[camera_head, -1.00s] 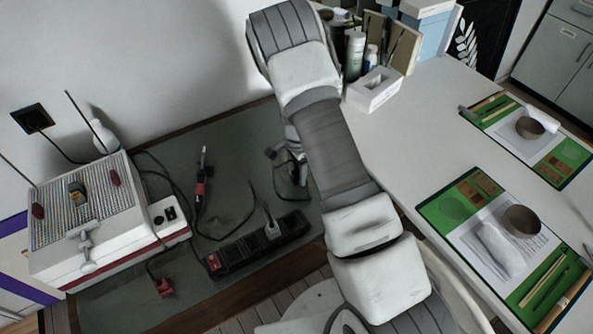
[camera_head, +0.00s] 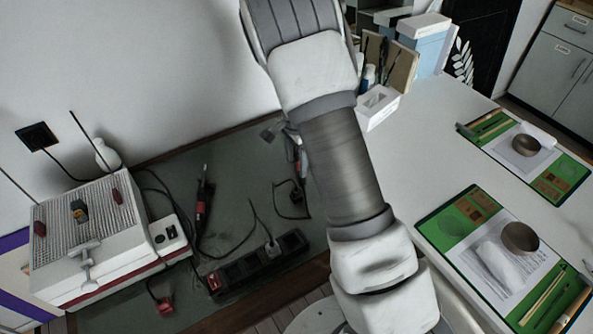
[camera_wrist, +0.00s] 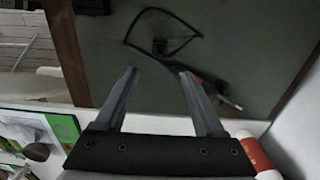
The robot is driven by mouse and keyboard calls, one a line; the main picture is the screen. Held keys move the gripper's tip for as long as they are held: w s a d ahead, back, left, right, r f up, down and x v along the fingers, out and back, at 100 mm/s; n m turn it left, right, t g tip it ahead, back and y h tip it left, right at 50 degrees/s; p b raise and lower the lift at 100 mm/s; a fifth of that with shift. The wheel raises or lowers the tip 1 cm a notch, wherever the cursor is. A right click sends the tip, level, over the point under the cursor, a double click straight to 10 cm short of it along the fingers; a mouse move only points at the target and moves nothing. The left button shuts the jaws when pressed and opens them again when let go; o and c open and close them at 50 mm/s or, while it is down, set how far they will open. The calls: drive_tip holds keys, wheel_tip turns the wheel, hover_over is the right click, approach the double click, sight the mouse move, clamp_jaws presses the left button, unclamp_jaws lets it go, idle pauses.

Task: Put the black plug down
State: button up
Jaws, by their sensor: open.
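The black plug (camera_wrist: 160,46) lies on the dark green mat with its thin black cable looped around it in the wrist view. In the head view the plug (camera_head: 297,191) shows small beside my arm, with the cable loop on the mat. My gripper (camera_wrist: 158,74) is open, with nothing between its two fingers. In the wrist picture the plug appears just beyond the fingertips, apart from them. In the head view my arm mostly hides the gripper.
A black power strip (camera_head: 232,274) with a grey plug in it lies on the mat (camera_head: 235,175). A red-and-black tool (camera_head: 201,207) lies left. A white ribbed-top device (camera_head: 95,235) stands at far left. The white table (camera_head: 410,150) right holds green trays and boxes.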

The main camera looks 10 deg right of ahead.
drive_tip(key=s+a+r+n+t+y, duration=0.1)
drive_tip(key=s+r+n, duration=0.3)
drive_tip(key=r, duration=0.6)
drive_tip(key=s+r+n+t, duration=0.1)
drive_tip(key=s+r+n, duration=0.2)
drive_tip(key=s+r, duration=0.5)
drive_tip(key=s+r+n+t, duration=0.1)
drive_tip(key=s+r+n, duration=0.2)
drive_tip(key=s, duration=0.4)
drive_tip(key=s+d+r+n+t+h, duration=0.1)
drive_tip(key=s+r+n+t, duration=0.1)
drive_tip(key=s+r+n, duration=0.2)
drive_tip(key=s+r, duration=0.2)
drive_tip(key=s, duration=0.2)
drive_tip(key=shift+r+t, duration=0.3)
